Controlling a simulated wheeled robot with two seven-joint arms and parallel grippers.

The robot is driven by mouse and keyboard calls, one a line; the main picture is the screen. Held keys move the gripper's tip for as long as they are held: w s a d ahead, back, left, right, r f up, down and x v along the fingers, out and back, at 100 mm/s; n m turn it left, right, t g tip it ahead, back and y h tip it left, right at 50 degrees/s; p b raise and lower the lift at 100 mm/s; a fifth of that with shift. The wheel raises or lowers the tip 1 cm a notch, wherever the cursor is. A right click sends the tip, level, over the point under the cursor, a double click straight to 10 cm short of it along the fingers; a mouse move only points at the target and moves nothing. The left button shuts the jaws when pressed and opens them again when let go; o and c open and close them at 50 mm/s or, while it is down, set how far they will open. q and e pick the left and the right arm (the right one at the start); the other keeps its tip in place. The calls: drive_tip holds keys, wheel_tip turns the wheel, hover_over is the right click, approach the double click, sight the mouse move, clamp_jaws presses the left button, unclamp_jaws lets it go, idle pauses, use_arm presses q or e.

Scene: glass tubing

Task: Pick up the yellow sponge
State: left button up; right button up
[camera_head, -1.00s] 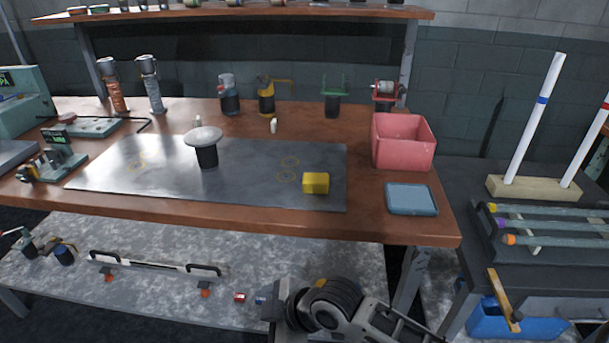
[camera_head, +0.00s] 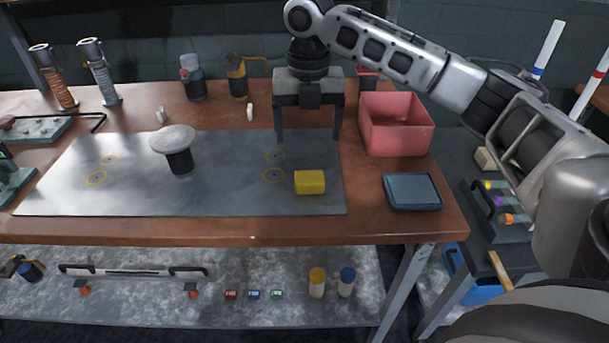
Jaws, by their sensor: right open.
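The yellow sponge (camera_head: 310,182) lies on the dark metal sheet near its front right corner. My right gripper (camera_head: 309,138) points down with its two fingers spread apart and nothing between them. It is behind the sponge in the picture and apart from it. My right arm reaches in from the right side. My left gripper does not show.
A pink bin (camera_head: 398,128) stands right of the gripper, with a blue-grey tray (camera_head: 412,191) in front of it. A round-topped black stand (camera_head: 179,160) is on the metal sheet (camera_head: 110,198) to the left. The sheet around the sponge is otherwise clear.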

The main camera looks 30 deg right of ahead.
hover_over(310, 176)
drive_tip(key=f, duration=0.7)
drive_tip(key=shift+a, duration=0.3)
drive_tip(key=shift+d+f, duration=0.15)
drive_tip(key=shift+f, duration=1.25)
drive_tip(key=shift+d+f, duration=0.1)
drive_tip(key=shift+f, duration=1.25)
drive_tip(key=c, duration=1.1)
